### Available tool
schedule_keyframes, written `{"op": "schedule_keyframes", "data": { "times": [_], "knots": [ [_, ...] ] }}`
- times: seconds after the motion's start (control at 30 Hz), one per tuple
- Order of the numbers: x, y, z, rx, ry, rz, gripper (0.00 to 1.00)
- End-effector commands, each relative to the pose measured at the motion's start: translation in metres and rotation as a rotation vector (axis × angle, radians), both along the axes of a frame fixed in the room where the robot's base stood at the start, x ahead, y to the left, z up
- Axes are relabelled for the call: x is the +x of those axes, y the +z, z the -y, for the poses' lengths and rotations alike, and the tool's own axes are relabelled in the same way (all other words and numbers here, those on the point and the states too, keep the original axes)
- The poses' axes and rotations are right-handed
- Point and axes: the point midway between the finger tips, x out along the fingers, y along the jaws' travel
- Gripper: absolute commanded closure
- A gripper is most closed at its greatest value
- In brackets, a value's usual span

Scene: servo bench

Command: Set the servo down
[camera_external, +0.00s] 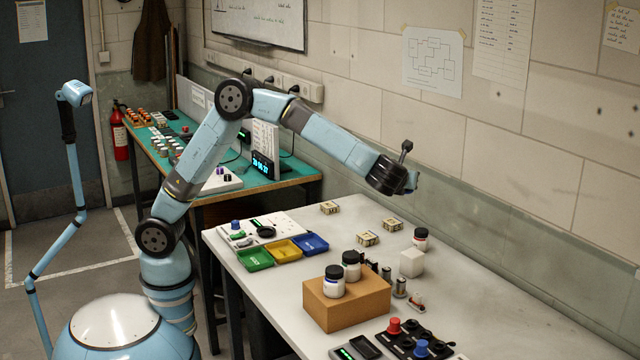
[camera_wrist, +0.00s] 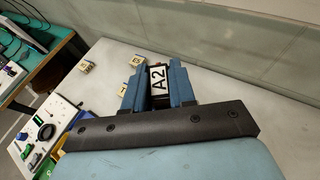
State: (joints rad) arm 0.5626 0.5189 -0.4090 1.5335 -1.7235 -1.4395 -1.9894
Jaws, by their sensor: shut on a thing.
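My gripper (camera_wrist: 157,80) is shut on a small block with a white face marked A2, which I take to be the servo (camera_wrist: 158,76). It sits between the two blue fingers in the wrist view. In the external view my gripper (camera_external: 412,182) is held well above the white bench (camera_external: 460,290), towards the wall. The held servo is mostly hidden there by the dark wrist. Beneath and around, several small tan blocks (camera_external: 367,239) with dark markings lie on the bench; some also show in the wrist view (camera_wrist: 87,66).
Green, yellow and blue trays (camera_external: 283,250) lie at the bench's left. The bench is clear along the wall.

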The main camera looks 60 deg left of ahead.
Motion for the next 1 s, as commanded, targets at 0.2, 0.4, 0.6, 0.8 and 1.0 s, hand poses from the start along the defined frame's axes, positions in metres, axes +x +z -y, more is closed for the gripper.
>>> {"op": "schedule_keyframes", "data": {
  "times": [0.2,0.4,0.6,0.8,1.0],
  "knots": [
    [-0.037,0.013,0.02,0.001,0.103,0.001,1.0],
    [-0.065,0.023,0.032,-0.001,0.173,0.0,1.0],
    [-0.072,-0.01,0.034,0.005,0.196,-0.004,1.0],
    [-0.072,-0.068,0.034,0.006,0.194,-0.004,1.0],
    [-0.072,-0.126,0.034,0.004,0.195,-0.004,1.0]
  ]
}}
